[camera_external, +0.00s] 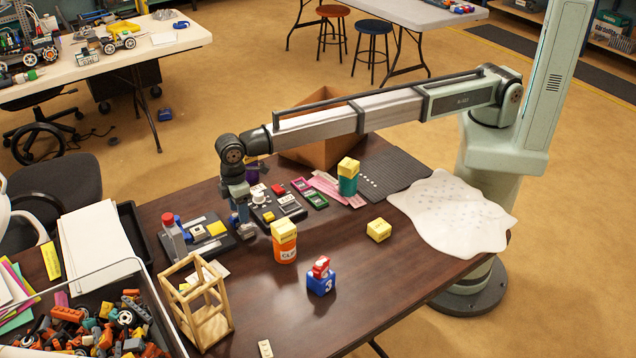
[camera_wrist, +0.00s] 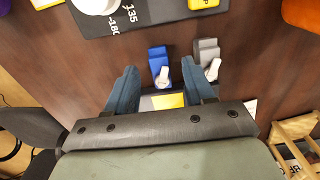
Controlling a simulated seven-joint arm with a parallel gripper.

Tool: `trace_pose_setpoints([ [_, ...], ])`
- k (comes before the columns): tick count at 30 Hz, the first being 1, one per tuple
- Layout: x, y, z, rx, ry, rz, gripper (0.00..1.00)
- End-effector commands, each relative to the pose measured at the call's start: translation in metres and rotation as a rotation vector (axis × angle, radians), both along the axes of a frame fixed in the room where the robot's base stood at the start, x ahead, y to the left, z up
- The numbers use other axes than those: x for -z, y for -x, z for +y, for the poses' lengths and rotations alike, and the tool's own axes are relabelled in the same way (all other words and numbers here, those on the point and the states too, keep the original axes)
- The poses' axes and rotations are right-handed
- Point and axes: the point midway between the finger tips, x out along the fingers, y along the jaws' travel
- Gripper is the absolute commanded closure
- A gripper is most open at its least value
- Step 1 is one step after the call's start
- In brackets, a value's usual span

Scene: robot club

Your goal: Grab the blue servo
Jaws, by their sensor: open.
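The blue servo (camera_wrist: 157,58) lies on the dark table in the wrist view, with a pale horn at its lower end. My gripper (camera_wrist: 164,78) is open, with one finger to the left of the servo's lower end and one to the right. Its jaws are empty. A grey servo (camera_wrist: 206,48) with a pale horn lies just right of the blue one, near the right fingertip. In the external view my gripper (camera_external: 241,218) points down between two dark boards; I cannot make out the blue servo there.
A dark board with a dial (camera_external: 292,212) is on one side, another board (camera_external: 220,243) on the other. An orange cup with a yellow block (camera_external: 285,252), a wooden frame (camera_external: 203,308) and a blue block (camera_external: 320,286) stand nearby. The table's right front is mostly clear.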

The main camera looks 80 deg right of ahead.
Motion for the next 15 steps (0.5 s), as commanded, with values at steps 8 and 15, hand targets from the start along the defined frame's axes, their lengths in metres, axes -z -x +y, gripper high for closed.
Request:
trace_pose_setpoints([
  [8,0.030,0.001,0.000,0.000,0.000,0.000,0.47],
  [15,0.030,0.001,0.000,0.000,-0.001,-0.001,0.50],
])
